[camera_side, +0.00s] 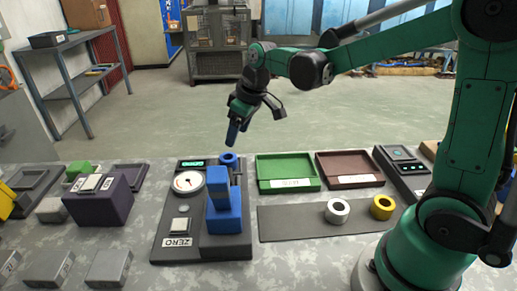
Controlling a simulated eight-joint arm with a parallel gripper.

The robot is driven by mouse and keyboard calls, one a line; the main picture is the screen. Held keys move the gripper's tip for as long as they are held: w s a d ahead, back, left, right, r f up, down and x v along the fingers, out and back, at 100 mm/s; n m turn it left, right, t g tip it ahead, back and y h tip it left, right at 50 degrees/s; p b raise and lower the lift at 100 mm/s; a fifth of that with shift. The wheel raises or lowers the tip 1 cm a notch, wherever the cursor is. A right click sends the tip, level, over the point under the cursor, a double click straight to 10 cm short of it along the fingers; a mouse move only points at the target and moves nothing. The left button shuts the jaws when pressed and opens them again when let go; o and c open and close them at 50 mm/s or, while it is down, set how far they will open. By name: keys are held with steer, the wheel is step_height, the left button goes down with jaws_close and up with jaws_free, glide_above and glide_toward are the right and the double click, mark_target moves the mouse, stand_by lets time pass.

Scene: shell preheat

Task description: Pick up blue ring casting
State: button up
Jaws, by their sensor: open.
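A small blue ring (229,159), which looks like the blue ring casting, shows at the back of the dark gauge station, just behind a tall blue block (224,210). The block partly hides what the ring rests on. The gripper is open. No ring shows between the fingers, though the gap is too small to see clearly.
A silver ring (337,211) and a yellow ring (382,207) sit on a dark mat (285,222). Behind it are a green tray (287,168) and a brown tray (348,165). The station carries a round dial (188,182). A purple box (102,202) stands left.

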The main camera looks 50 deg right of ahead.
mark_target(229, 154)
steer(key=shift+n+g, duration=0.5)
steer(key=w+f, duration=0.1)
steer(key=w+d+f, duration=0.1)
steer(key=w+f, duration=0.1)
steer(key=f, duration=0.1)
steer(key=shift+w+d, duration=0.2)
steer(key=shift+d, duration=0.05)
steer(key=shift+x, duration=2.8)
steer(key=shift+c, duration=0.2)
jaws_close()
steer(key=shift+r, duration=0.15)
